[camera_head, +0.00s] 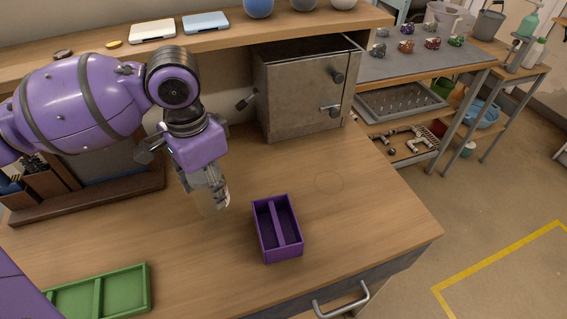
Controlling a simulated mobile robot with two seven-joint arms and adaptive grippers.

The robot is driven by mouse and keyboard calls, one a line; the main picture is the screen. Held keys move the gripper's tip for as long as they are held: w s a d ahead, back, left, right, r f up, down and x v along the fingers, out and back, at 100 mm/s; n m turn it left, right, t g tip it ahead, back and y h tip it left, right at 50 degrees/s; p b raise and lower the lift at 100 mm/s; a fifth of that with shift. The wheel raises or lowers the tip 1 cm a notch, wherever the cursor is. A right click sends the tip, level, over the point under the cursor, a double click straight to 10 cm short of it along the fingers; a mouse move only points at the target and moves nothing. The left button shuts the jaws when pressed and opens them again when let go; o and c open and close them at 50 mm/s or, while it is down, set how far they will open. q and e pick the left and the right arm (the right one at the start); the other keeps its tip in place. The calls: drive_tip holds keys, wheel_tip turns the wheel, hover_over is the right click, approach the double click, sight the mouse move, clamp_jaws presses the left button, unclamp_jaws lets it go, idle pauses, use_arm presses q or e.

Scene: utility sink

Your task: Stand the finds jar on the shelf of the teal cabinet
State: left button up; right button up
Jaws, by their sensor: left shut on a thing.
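My left gripper (218,196) points down above the wooden bench, left of the purple divided tray. It is shut on a pale, see-through thing that looks like the finds jar (204,201). The fingers hide much of it, and its outline is faint. I see no teal cabinet and no shelf of one in this view. My right gripper is out of view.
The purple two-part tray (297,217) sits on the bench (375,225). A grey-brown metal cabinet (290,92) with handles stands behind it. A green tray (125,290) is front left, a wooden organiser (95,205) back left. Bench right of the purple tray is clear.

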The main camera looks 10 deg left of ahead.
use_arm(q)
drive_tip(key=shift+w+a+f, duration=0.1)
drive_tip(key=shift+f, duration=0.85)
drive_tip(key=shift+w+a+f, duration=0.1)
drive_tip(key=shift+f, duration=0.85)
drive_tip(key=shift+f, duration=0.15)
drive_tip(key=o, duration=1.3)
drive_tip(key=shift+o, duration=0.2)
